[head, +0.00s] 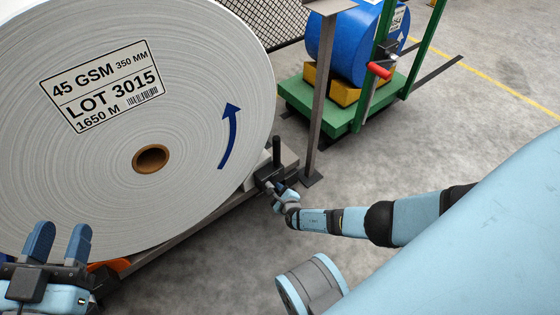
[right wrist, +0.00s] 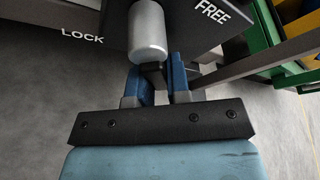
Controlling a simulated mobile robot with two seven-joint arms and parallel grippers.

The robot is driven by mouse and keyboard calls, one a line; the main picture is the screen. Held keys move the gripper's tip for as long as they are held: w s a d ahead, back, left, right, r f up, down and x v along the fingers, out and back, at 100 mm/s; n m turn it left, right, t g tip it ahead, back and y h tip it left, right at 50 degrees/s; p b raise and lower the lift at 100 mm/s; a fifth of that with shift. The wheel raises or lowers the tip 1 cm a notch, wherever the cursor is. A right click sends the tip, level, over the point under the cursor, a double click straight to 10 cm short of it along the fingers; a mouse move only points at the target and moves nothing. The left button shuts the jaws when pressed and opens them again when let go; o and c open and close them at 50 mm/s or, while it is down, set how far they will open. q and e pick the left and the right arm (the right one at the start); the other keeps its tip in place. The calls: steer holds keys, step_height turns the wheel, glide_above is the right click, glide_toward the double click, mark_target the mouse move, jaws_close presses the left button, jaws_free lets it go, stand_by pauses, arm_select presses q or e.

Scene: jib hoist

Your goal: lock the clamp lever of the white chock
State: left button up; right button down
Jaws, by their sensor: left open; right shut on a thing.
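The white chock (head: 254,172) sits low against the right side of the big paper roll (head: 150,120), mostly hidden by the roll and the dark clamp parts. My right gripper (head: 276,189) is at the clamp beside it. In the right wrist view, my right gripper (right wrist: 161,82) is shut on the dark clamp lever (right wrist: 153,73), below a grey cylinder (right wrist: 148,32). The black plate behind has LOCK at left and FREE at right; the lever shows between the words. My left gripper (head: 60,240) is open and empty in front of the roll's lower left.
An orange part (head: 108,265) shows under the roll at lower left. A steel post (head: 320,100) stands behind my right gripper. A green cart (head: 330,110) carries a blue roll (head: 345,45) and has a red-handled crank (head: 378,70). The floor at right is clear.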

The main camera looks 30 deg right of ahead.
steer(key=m+y, duration=0.1)
steer(key=m, duration=0.1)
steer(key=a+m+y, duration=0.1)
steer(key=a+f+m+g+y, duration=0.1)
steer(key=m, duration=0.1)
steer(key=shift+a+m+y, duration=0.25)
steer(key=shift+m+y, duration=0.05)
steer(key=shift+y, duration=0.1)
stand_by(0.6)
steer(key=c, duration=1.1)
jaws_free()
steer(key=shift+a, duration=0.1)
steer(key=shift+s, duration=0.1)
